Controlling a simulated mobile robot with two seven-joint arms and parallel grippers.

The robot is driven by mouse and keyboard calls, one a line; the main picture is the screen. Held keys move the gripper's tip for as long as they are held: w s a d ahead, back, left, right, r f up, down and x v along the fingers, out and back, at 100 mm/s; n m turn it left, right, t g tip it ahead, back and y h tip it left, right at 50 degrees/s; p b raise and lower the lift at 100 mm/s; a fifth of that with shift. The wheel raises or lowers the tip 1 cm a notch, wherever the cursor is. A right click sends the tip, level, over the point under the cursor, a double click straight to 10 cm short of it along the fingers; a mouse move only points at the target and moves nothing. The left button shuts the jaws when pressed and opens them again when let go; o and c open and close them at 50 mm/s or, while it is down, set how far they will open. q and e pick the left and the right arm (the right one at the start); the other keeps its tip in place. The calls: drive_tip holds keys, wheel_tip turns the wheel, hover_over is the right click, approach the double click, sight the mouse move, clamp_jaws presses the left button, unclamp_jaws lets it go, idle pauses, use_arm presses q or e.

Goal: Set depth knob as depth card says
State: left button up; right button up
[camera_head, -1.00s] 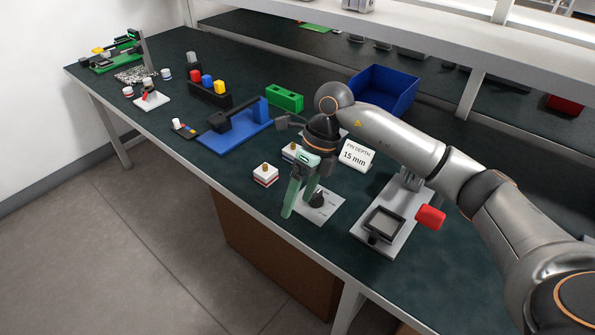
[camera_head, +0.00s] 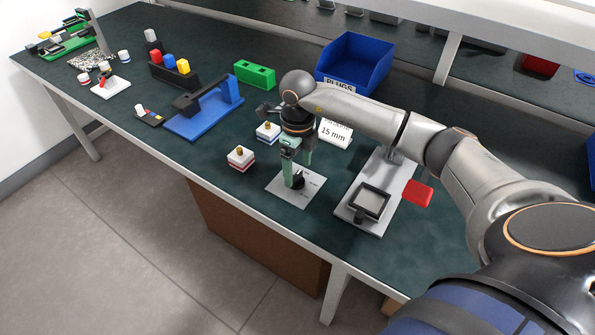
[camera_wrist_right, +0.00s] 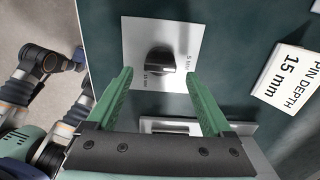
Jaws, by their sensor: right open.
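The depth knob (camera_head: 298,181) is black and stands on a light grey plate (camera_head: 313,191) near the table's front edge. The right wrist view shows the knob (camera_wrist_right: 160,60) upright on its plate, with "15" and "5" millimetre marks; its exact setting is hard to read. The depth card (camera_head: 334,132) stands behind the plate and reads "15 mm"; the right wrist view shows the card (camera_wrist_right: 288,75) as "PIN DEPTH 15 mm". My right gripper (camera_head: 297,172) points down at the knob. Its green fingers (camera_wrist_right: 159,77) are open, one to each side of the knob, with visible gaps. My left gripper is not in view.
Two white blocks with brass tops (camera_head: 241,158) stand left of the plate. A press-like fixture with a red handle (camera_head: 418,194) stands close on its right. A blue PLUGS bin (camera_head: 355,62), a green block (camera_head: 255,75) and a blue fixture (camera_head: 205,113) lie farther back.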

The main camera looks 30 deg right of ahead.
drive_tip(key=shift+f, duration=1.05)
clamp_jaws()
